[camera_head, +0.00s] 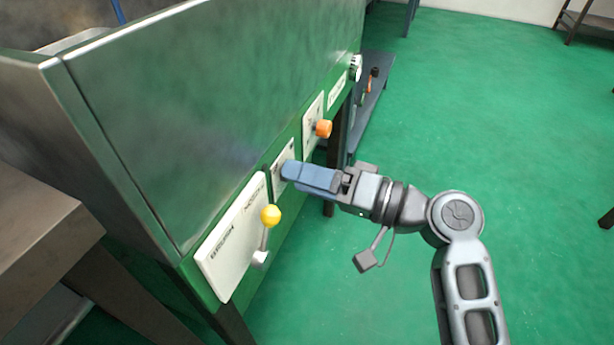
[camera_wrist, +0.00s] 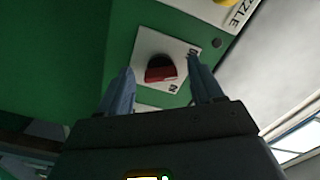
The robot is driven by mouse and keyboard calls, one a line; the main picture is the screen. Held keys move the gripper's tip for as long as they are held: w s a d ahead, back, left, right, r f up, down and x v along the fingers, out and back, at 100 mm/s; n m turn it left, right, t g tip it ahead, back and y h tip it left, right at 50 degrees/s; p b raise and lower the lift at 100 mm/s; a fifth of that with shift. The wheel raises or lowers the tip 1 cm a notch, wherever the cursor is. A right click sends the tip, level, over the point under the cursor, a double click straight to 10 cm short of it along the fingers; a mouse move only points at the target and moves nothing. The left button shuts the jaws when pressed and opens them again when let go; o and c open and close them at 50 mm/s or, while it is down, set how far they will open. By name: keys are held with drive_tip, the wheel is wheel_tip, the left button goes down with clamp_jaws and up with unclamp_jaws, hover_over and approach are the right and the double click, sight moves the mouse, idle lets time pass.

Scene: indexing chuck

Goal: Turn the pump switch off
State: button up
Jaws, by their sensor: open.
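In the wrist view a red and dark knob (camera_wrist: 160,70) sits on a white label plate (camera_wrist: 184,50) on the green panel; it appears to be the pump switch, but its lettering is only partly readable. My gripper (camera_wrist: 160,66) is open, with one blue finger to each side of the knob; I cannot tell if either touches it. In the head view my gripper (camera_head: 287,171) points at the small white plate (camera_head: 277,181) on the machine's front. The fingers hide the knob there.
A yellow-balled lever (camera_head: 270,215) on a large white plate (camera_head: 228,245) is left of my gripper. An orange knob (camera_head: 323,128) sits farther along the panel, with a white knob (camera_head: 355,67) beyond. The green floor (camera_head: 480,110) is open to the right.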

drive_tip(key=p+v, duration=0.1)
drive_tip(key=v, duration=0.6)
drive_tip(key=shift+d, duration=0.3)
drive_tip(key=shift+s, duration=0.1)
